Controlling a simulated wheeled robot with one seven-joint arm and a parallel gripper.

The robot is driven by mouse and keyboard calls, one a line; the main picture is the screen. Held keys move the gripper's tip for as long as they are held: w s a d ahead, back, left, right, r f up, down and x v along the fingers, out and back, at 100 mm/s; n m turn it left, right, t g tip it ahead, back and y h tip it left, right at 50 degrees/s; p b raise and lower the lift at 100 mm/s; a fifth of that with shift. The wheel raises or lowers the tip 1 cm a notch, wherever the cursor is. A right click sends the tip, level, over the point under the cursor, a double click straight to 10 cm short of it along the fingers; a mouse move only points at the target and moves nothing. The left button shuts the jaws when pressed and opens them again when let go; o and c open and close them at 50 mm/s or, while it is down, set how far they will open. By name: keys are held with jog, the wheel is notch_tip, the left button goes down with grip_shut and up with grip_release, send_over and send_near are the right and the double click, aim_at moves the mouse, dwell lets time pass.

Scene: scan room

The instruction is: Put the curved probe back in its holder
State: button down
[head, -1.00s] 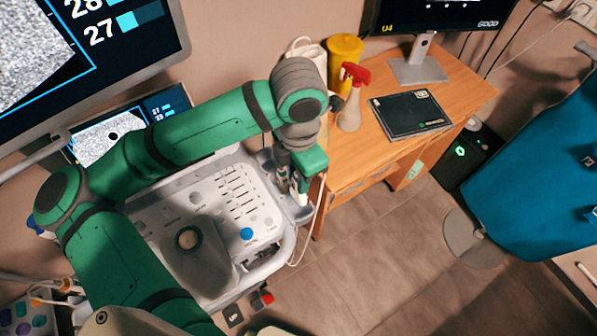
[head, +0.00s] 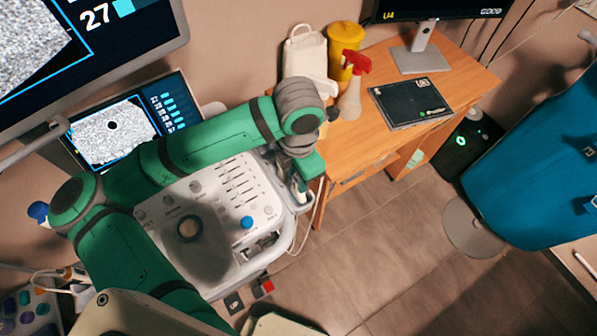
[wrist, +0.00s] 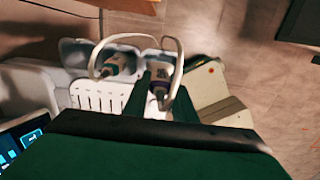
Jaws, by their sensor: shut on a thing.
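My gripper (wrist: 160,98) is at the probe holder on the console's right edge. It is shut on a white probe (wrist: 161,72) with a purple band, seen between the fingers in the wrist view. This appears to be the curved probe; its tip shape is hidden. The grey holder (wrist: 75,50) has cups side by side. In the head view the holder (head: 299,207) is partly behind my gripper (head: 302,185). I cannot tell how deep the held probe sits.
White cables loop up from both probes in the wrist view. The console panel (head: 262,212) lies left of the gripper. A wooden desk (head: 345,150) stands close on the right with a spray bottle (head: 350,100) and yellow container (head: 344,48). Floor is clear in front.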

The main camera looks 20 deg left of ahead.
jog(key=shift+f, duration=1.85)
jog(key=shift+f, duration=0.4)
jog(key=c, duration=1.4)
grip_release()
notch_tip(320, 180, up, 11)
jog(key=shift+f, duration=0.1)
jog(key=shift+d, duration=0.1)
